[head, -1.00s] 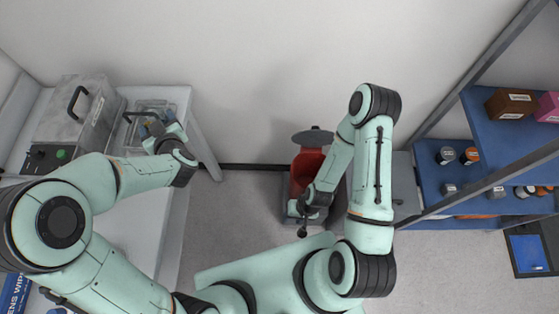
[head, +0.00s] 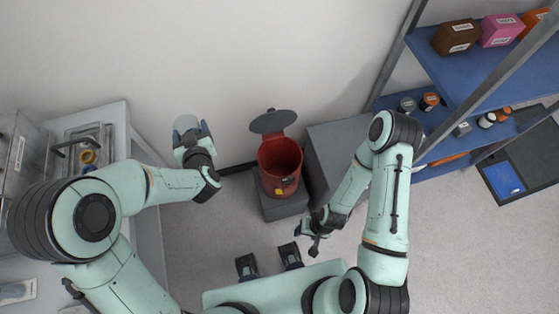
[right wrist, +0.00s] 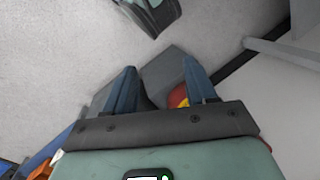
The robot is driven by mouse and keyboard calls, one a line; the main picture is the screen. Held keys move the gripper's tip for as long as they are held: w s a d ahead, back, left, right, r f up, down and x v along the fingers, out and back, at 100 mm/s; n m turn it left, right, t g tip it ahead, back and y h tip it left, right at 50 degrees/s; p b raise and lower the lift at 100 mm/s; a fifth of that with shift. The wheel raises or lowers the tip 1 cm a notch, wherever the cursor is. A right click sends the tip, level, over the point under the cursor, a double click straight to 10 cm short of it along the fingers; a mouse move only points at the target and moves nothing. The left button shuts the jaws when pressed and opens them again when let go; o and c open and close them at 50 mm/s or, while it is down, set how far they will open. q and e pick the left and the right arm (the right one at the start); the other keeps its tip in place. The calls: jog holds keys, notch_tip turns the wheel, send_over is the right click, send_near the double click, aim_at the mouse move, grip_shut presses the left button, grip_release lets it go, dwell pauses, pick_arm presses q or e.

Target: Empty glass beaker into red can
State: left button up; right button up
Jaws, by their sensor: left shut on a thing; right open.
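The red can (head: 280,160) stands on a low grey base near the wall, its dark lid (head: 272,121) raised and its mouth open. It also shows partly in the right wrist view (right wrist: 178,96), behind the fingers. My left gripper (head: 190,133) is shut on the clear glass beaker (head: 186,123), left of the can and apart from it. The beaker's contents are too small to tell. My right gripper (head: 312,238) is open and empty, below and right of the can; its spread blue fingers show in the right wrist view (right wrist: 160,85).
A grey cabinet (head: 335,150) stands right of the can. Blue shelves (head: 455,75) with boxes and jars are at the right. Floor between bench and can is clear.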

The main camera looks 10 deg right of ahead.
pick_arm(q)
jog(key=d+f+m+h+b, duration=0.1)
jog(key=d+f+b, duration=0.3)
jog(key=f+b, duration=0.2)
jog(key=w+d+f+m+h+b, duration=0.1)
jog(key=d+f+m+h+b, duration=0.1)
jog(key=d+f+b, duration=0.2)
jog(key=d+f+m+h+b, duration=0.1)
jog(key=d+f+b, duration=0.3)
jog(key=f+b, duration=0.6)
notch_tip(320, 180, down, 6)
jog(key=shift+w+h, duration=0.25)
jog(key=shift+h, duration=0.35)
pick_arm(e)
jog(key=w+d+f, duration=0.2)
jog(key=f, duration=0.9)
jog(key=w+d+f+t+h, duration=0.1)
jog(key=w+d+f, duration=0.1)
jog(key=f, duration=1)
jog(key=shift+w+d+m+t, duration=0.2)
jog(key=shift+d+m+t, duration=0.1)
jog(key=shift+m, duration=0.1)
pick_arm(q)
jog(key=shift+m, duration=0.3)
pick_arm(e)
jog(key=shift+w, duration=0.1)
